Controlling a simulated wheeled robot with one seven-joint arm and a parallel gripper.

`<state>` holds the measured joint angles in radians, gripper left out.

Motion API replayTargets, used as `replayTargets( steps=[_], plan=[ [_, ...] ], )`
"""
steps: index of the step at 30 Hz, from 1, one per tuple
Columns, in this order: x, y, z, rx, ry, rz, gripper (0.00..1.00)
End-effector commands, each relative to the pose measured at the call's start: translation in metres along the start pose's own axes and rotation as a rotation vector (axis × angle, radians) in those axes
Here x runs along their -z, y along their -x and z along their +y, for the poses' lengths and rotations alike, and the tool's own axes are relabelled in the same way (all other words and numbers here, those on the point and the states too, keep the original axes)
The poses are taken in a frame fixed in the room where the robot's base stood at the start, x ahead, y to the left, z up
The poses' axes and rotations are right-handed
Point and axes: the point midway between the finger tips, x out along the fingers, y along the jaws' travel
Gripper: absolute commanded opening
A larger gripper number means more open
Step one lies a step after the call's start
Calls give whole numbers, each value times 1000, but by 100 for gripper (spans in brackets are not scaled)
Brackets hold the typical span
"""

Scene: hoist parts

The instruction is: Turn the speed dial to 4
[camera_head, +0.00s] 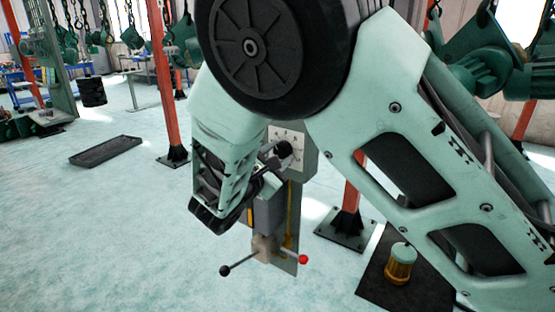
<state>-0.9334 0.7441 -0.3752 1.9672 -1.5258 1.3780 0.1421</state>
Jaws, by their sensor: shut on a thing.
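The speed dial's panel (294,136) is a pale plate with dark marks on a grey box, near the middle of the head view. A dark knob (284,149), seemingly the speed dial, stands out at the panel's lower edge. My gripper (271,156) reaches it from the lower left and is shut on it. My arm covers the upper part of the box and much of the view around it. The marks are too small to read, so I cannot tell the dial's setting.
Below the box are a lever with a black ball (225,270) and a red ball (303,259). An orange post (352,198) stands behind. A yellow-brown canister (399,267) sits on a dark mat at lower right. The floor at left is mostly clear, with a dark tray (106,150).

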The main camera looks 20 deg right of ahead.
Motion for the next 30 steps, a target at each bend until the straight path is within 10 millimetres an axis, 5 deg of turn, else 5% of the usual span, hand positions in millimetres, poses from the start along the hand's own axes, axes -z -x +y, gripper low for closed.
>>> replayTargets(
  steps=[11,12,14,24,30],
  plan=[
    [0,1,0,0,-4,1,14],
    [0,1,0,0,-4,1,42],
    [0,1,0,0,-4,1,58],
    [1,3,0,-1,-4,1,58],
    [2,29,0,-3,-6,3,58]
  ],
)
